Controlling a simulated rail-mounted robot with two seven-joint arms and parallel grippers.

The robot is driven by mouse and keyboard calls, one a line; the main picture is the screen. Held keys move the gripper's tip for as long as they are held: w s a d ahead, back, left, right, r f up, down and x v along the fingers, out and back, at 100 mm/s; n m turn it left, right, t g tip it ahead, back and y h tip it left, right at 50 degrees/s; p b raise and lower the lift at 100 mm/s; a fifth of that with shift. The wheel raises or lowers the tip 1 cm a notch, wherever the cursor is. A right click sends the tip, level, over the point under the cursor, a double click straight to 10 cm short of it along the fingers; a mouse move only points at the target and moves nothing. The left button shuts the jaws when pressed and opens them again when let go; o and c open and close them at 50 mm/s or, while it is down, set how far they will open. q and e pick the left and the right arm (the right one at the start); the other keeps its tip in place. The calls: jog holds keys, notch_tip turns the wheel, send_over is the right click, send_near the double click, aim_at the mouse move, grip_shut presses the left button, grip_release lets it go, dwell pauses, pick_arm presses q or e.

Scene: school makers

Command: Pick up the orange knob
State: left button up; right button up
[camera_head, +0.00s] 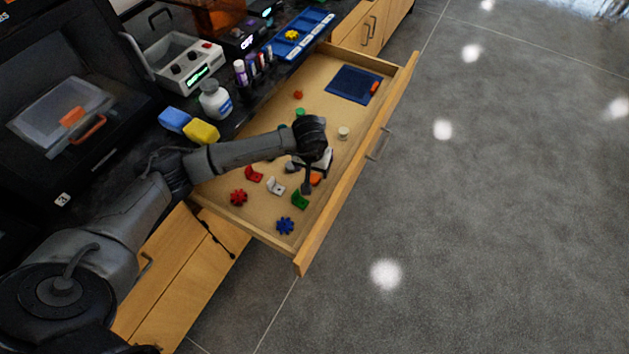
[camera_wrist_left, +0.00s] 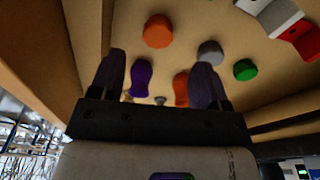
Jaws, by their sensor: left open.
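A round orange knob (camera_wrist_left: 157,31) lies on the drawer floor in the left wrist view, ahead of the fingertips and apart from them. In the head view an orange piece (camera_head: 316,178) shows partly hidden beside my left gripper (camera_head: 307,181); I cannot tell for sure that it is the same knob. My left gripper is over the open drawer, pointing down. In the left wrist view the gripper (camera_wrist_left: 160,66) is open, its two fingers well apart with nothing held. A purple piece (camera_wrist_left: 140,77) and a second orange piece (camera_wrist_left: 181,89) show between the fingers.
The drawer (camera_head: 345,187) has raised walls. Near the gripper lie a white bracket (camera_head: 276,186), a green bracket (camera_head: 300,199), a red gear (camera_head: 239,197) and a blue gear (camera_head: 285,226). A grey knob (camera_wrist_left: 210,53) and green knob (camera_wrist_left: 245,69) lie right of the orange knob.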

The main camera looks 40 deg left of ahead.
aim_at(314, 178)
pick_arm(q)
jog(key=shift+w+f+b, duration=0.2)
jog(key=shift+f+b, duration=0.45)
jog(key=shift+f, duration=0.9)
jog(key=shift+w+f+b, duration=0.2)
jog(key=shift+f+b, duration=0.4)
jog(key=shift+f, duration=0.9)
jog(key=shift+c, duration=0.4)
jog(key=shift+c, duration=0.7)
jog(key=c, duration=0.8)
jog(key=shift+r, duration=0.15)
